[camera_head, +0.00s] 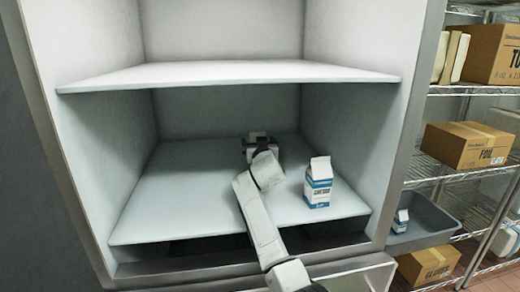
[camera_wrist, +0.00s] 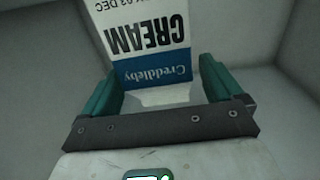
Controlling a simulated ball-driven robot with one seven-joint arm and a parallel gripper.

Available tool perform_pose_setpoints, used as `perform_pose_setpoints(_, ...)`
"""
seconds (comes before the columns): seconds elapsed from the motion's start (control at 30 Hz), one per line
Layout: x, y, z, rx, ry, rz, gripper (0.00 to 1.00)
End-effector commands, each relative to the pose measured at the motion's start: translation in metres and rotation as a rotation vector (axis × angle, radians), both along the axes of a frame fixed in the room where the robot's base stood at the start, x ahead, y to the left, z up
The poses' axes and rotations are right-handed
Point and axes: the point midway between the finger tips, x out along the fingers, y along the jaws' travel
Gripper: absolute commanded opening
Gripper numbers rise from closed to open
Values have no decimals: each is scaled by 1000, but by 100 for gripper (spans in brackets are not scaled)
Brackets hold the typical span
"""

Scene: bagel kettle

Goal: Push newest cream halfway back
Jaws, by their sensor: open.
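A white and blue cream carton (camera_wrist: 150,40) shows in the wrist view, its label upside down in the picture, with "CREAM", "Creddleby" and part of a date, "03 DEC". My gripper (camera_wrist: 160,88) is open, with a teal finger on either side of the carton's near end; I cannot tell whether they touch it. In the head view my gripper (camera_head: 258,140) is far back on the lower shelf (camera_head: 180,200), and it mostly hides that carton. A second white and blue carton (camera_head: 318,184) stands upright on the same shelf, nearer the front and right of my arm.
An upper shelf (camera_head: 230,74) spans the cabinet above my arm. The lower shelf's left side is clear. Outside, right, a grey bin (camera_head: 428,222) holds a small carton (camera_head: 401,220). A wire rack beside it carries cardboard boxes (camera_head: 465,146).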

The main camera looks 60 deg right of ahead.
Motion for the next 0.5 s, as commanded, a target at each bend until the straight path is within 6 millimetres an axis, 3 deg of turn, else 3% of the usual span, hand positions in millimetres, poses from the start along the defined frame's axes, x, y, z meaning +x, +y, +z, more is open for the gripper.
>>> perform_pose_setpoints(0.5, -48, 62, -1, -2, -2, 2, 93)
